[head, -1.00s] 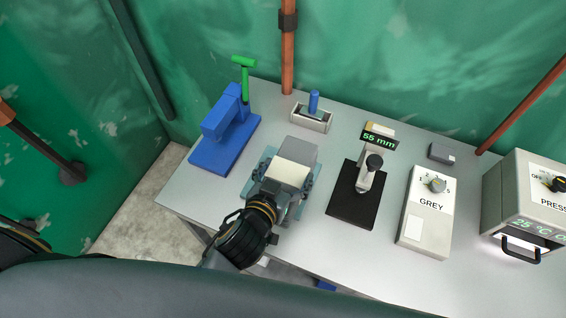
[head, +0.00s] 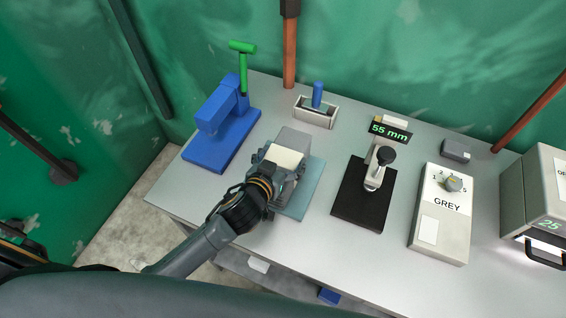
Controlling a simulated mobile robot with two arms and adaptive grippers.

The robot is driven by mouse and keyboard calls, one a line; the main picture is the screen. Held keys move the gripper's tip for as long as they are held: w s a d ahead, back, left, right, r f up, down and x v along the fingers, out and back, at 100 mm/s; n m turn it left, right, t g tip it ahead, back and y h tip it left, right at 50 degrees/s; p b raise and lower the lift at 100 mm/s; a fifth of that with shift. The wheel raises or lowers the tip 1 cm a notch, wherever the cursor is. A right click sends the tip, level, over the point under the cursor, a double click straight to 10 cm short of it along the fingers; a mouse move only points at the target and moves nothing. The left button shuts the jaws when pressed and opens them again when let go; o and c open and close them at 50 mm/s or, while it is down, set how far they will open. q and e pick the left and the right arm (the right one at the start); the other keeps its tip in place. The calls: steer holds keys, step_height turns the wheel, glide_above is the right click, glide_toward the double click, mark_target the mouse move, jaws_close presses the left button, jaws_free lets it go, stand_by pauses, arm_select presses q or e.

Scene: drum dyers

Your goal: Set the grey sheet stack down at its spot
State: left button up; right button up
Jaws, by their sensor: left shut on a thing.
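The grey sheet stack (head: 294,138), a grey block with a pale cream face, is at the left-middle of the table. My left gripper (head: 274,168) is shut on it from the near side, and its fingers hide the lower part. A flat teal mat (head: 305,188) shows beside and beneath the gripper, mostly to its right. The stack overlaps the mat's left and far part in the picture. I cannot tell whether the stack touches the mat or hangs just above it. My right gripper is not in view.
A blue press (head: 218,128) with a green handle stands left. A small tray (head: 315,115) with a blue-handled tool is behind. Right are a black-based gauge (head: 362,205) reading 55 mm, a GREY dial box (head: 440,225), a small grey box (head: 456,150) and a heater cabinet (head: 533,190).

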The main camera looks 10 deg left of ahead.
arm_select(q)
steer(key=shift+r, duration=0.15)
steer(key=o, duration=1.6)
steer(key=shift+f, duration=0.25)
steer(key=shift+s, duration=0.1)
steer(key=shift+r, duration=0.2)
steer(key=b+v, duration=0.2)
steer(key=v, duration=1)
steer(key=shift+f, duration=0.1)
